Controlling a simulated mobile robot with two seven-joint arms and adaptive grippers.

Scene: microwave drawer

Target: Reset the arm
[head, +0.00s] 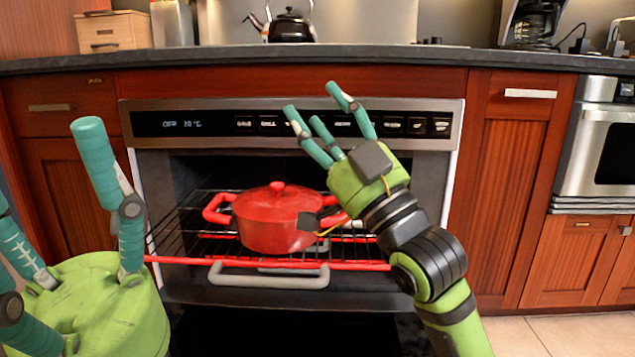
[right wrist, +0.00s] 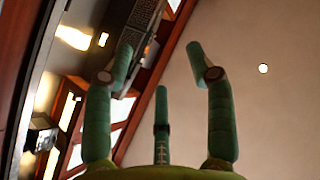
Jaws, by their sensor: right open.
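My right gripper (head: 325,125) is raised in front of the oven's control panel in the head view, its teal fingers spread and empty, pointing up and to the left. In the right wrist view its fingers (right wrist: 160,80) are apart with nothing between them. My left gripper (head: 70,210) is close to the camera at the lower left, partly cut off by the frame edge. One of its fingers points up; whether it is open or shut is unclear.
The drawer oven (head: 180,281) is open, with a red lidded pot (head: 270,220) on its wire rack (head: 175,235). My right forearm passes in front of the oven's right side. A dark countertop (head: 450,60) above carries a kettle (head: 289,27) and a coffee maker (head: 532,22).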

